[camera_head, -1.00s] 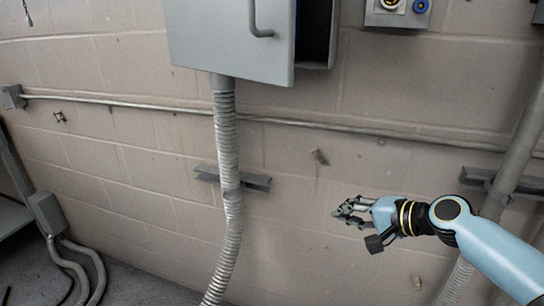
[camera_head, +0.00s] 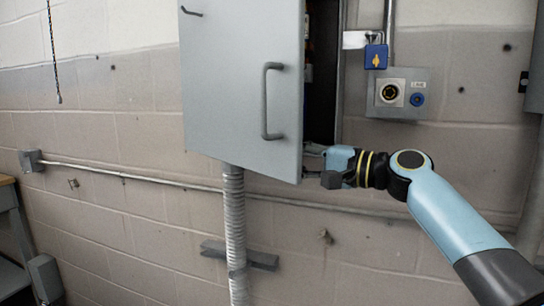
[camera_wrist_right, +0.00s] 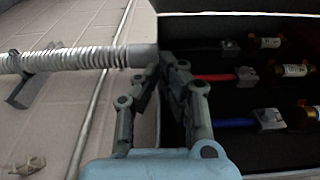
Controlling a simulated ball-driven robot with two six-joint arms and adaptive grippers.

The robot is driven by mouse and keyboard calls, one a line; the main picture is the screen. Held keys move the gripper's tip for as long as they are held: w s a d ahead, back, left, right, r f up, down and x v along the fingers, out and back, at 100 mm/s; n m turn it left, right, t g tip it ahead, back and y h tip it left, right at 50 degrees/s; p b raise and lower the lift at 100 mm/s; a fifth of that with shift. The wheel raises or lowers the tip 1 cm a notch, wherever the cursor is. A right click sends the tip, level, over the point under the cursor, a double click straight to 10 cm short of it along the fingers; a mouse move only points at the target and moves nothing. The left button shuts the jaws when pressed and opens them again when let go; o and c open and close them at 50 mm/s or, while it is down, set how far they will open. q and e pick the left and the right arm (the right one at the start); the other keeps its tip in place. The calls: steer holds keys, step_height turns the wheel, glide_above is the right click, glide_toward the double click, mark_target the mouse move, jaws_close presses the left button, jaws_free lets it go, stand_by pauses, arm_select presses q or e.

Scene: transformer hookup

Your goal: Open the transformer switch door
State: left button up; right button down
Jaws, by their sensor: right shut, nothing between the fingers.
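The grey transformer switch door (camera_head: 225,85) stands partly open in the head view, with a dark gap along its right edge. It has a long handle (camera_head: 267,100) near that edge. My right gripper (camera_head: 308,160) is at the lower right corner of the door, by the gap; the door's edge partly hides its fingertips. In the right wrist view the fingers (camera_wrist_right: 168,68) come together with nothing between them, at the edge of the dark box interior (camera_wrist_right: 225,25). I cannot tell whether they touch the door. My left gripper is not in view.
Inside the box, a red cable (camera_wrist_right: 212,77) and a blue cable (camera_wrist_right: 232,122) run to metal terminals. A blue padlock (camera_head: 376,57) and a socket panel (camera_head: 418,75) are on the wall to the right. A flexible conduit (camera_head: 234,210) hangs below the box.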

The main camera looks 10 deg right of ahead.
mark_target(272, 162)
steer(key=a+p, duration=0.1)
steer(key=a, duration=0.1)
steer(key=s+a, duration=0.1)
steer(key=a, duration=0.1)
steer(key=shift+s+p, duration=0.2)
steer(key=shift+p, duration=0.15)
